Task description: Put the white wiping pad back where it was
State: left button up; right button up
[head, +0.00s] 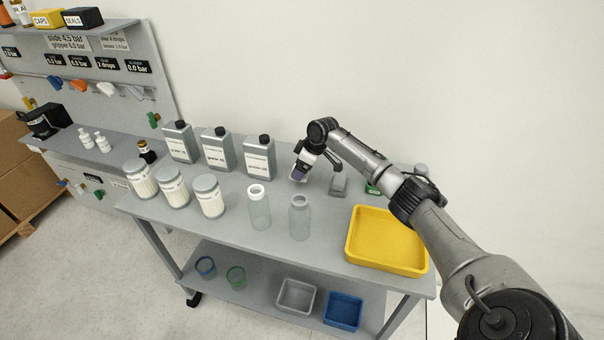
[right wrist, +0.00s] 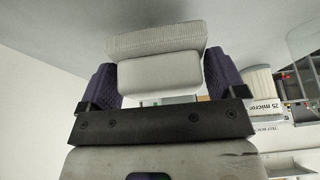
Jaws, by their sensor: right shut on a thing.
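My right gripper (head: 299,173), with purple fingers, is above the far middle of the grey table (head: 325,232). In the right wrist view the gripper (right wrist: 160,80) is shut on the white wiping pad (right wrist: 158,76), a pale block with a ribbed band along one side. The pad sits between both fingers. In the head view the pad is mostly hidden by the gripper. A small grey block (head: 338,185) stands on the table just right of the gripper. My left gripper is not in view.
Three grey bottles with black caps (head: 259,156) stand left of the gripper. Two clear jars (head: 299,218) stand in front, one with a white ring top. A yellow tray (head: 387,240) is at the right. Several white-labelled jars (head: 208,196) line the left side.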

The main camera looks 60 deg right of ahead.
notch_tip(320, 180, down, 3)
jog(key=shift+f+b, duration=0.1)
jog(key=shift+b, duration=0.25)
jog(key=o, duration=0.6)
jog(key=shift+r, duration=0.2)
jog(key=shift+p+v, duration=1.35)
jog(key=shift+v, duration=4.55)
